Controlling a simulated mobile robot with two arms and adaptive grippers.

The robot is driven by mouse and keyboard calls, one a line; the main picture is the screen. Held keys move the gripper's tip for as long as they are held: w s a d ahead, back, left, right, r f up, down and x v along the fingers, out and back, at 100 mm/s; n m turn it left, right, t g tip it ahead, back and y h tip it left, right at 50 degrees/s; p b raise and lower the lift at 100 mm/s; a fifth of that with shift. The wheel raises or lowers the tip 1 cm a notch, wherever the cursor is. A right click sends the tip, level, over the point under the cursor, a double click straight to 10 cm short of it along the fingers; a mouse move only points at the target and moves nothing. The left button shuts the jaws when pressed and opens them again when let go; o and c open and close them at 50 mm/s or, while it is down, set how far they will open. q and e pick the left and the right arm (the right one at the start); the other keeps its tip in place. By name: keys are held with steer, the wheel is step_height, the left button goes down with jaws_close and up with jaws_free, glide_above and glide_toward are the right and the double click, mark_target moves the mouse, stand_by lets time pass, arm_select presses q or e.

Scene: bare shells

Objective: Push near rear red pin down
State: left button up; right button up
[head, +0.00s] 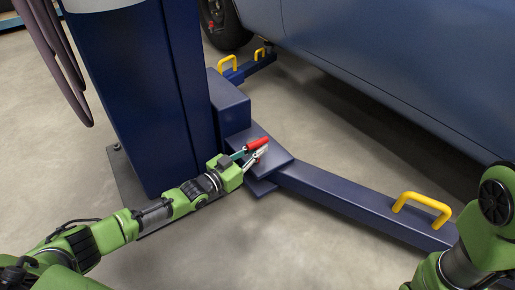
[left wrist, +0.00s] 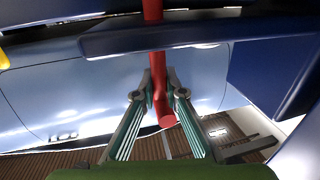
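The red pin (head: 257,144) sticks out at the swivel end of the near dark-blue lift arm (head: 330,194), beside the blue column. In the left wrist view the pin (left wrist: 158,85) runs down between my two fingers, its round end towards the camera. My left gripper (head: 250,157) is at the pin; in the left wrist view its fingertips (left wrist: 159,80) lie close on both sides and appear to touch it.
A blue lift column (head: 135,90) stands left of the pin on a base plate. A blue car (head: 400,60) hangs over the right side. Yellow handles (head: 422,205) stand on the lift arms. The grey floor in front is clear.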

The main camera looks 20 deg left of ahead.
arm_select(q)
steer(key=o, duration=0.4)
steer(key=shift+f, duration=0.4)
steer(key=shift+r, duration=0.1)
steer(key=v, duration=1.2)
steer(key=shift+d, duration=0.1)
